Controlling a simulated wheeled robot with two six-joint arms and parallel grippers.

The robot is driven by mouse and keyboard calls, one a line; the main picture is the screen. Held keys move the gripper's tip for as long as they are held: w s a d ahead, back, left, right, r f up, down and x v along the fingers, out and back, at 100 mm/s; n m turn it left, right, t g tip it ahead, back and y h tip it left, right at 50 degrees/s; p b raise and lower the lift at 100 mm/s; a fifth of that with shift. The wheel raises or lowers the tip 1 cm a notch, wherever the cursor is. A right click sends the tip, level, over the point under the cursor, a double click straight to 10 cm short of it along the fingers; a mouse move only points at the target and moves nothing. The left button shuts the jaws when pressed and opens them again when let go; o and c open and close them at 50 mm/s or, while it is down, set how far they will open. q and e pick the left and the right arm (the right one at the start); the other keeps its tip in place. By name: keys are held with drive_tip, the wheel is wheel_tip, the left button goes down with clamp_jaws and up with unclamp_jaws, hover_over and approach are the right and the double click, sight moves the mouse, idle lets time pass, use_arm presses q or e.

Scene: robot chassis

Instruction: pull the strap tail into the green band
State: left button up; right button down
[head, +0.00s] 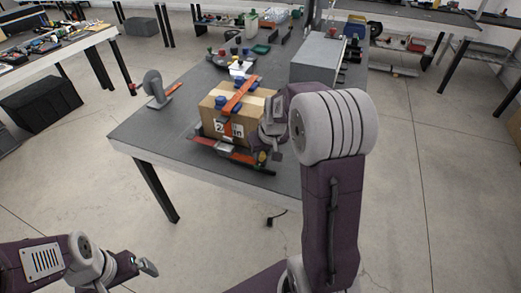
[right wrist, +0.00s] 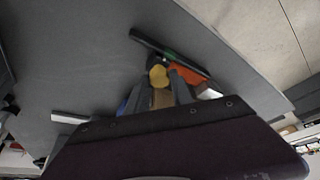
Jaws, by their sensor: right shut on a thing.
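A cardboard box (head: 224,128) sits on the grey table with an orange strap (head: 240,95) over its top. My right gripper (head: 272,146) is low at the box's right front corner. In the right wrist view its two fingers (right wrist: 168,86) are closed around the strap tail, whose yellow end (right wrist: 158,75) shows at the fingertips. A dark bar with a small green band (right wrist: 170,55) lies just beyond the yellow end. Orange material (right wrist: 188,76) lies beside the fingers. My left gripper (head: 147,267) is far from the box, at lower left; its jaw gap is unclear.
A grey clamp-like stand (head: 155,88) is on the table left of the box. A large grey case (head: 318,58) stands behind it at right. Small tools and a green tray (head: 261,49) lie at the back. The table's front left is clear.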

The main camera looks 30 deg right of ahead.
drive_tip(key=shift+w+a, duration=0.15)
drive_tip(key=c, duration=1.1)
unclamp_jaws()
drive_tip(key=shift+w+a, duration=0.15)
drive_tip(key=shift+w, duration=0.05)
drive_tip(key=shift+c, duration=0.2)
use_arm(q)
drive_tip(key=shift+w+a+f, duration=0.15)
drive_tip(key=shift+w+a, duration=0.05)
drive_tip(key=shift+w, duration=0.05)
use_arm(e)
drive_tip(key=shift+s, duration=0.1)
drive_tip(key=shift+r, duration=0.25)
use_arm(q)
wheel_tip(320, 180, up, 2)
drive_tip(key=shift+r+p, duration=0.1)
drive_tip(key=shift+p, duration=0.95)
use_arm(e)
drive_tip(key=v, duration=0.8)
drive_tip(key=shift+r, duration=0.2)
drive_tip(key=shift+s, duration=0.15)
